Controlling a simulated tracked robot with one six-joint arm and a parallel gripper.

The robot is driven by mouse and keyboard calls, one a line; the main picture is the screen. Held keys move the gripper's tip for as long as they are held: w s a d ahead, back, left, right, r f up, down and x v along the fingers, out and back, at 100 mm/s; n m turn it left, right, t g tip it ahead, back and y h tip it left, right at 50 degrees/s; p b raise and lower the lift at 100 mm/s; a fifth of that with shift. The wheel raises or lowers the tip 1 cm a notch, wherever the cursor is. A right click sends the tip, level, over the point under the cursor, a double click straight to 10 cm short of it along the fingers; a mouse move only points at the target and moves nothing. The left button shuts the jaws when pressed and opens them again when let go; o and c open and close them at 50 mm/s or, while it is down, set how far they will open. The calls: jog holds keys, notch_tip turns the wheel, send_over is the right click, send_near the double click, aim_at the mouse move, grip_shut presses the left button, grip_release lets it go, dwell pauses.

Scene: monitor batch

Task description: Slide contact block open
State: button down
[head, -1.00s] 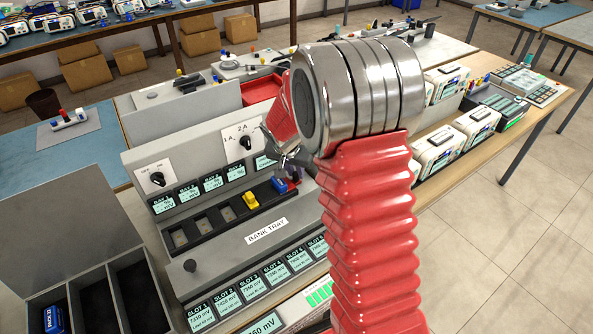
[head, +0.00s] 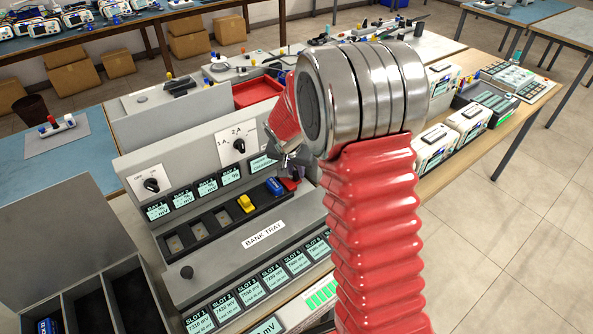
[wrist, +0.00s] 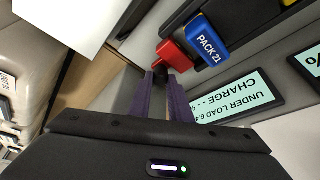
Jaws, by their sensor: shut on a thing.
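The contact block appears to be the small red block (wrist: 171,55) at the right end of the bank tray (head: 262,236). In the head view it shows as a red bit (head: 291,183) just under my gripper (head: 293,156). In the wrist view, the purple fingers of my gripper (wrist: 161,76) are shut on a dark knob beside the red block. Their grip is partly hidden. The blue pack marked PACK 21 (wrist: 207,42) sits in the tray close beside the red block; it also shows in the head view (head: 274,187).
A yellow block (head: 245,203) sits in the tray left of the blue pack, with several empty slots further left. A grey divided box (head: 88,302) stands at the lower left. Lit displays and two dials line the grey panel behind the slots. White devices (head: 467,124) stand at right.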

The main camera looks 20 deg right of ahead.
jog(key=c, duration=1.6)
grip_release()
jog(key=v, duration=1.3)
jog(key=shift+a+r, duration=0.15)
jog(key=shift+r, duration=0.2)
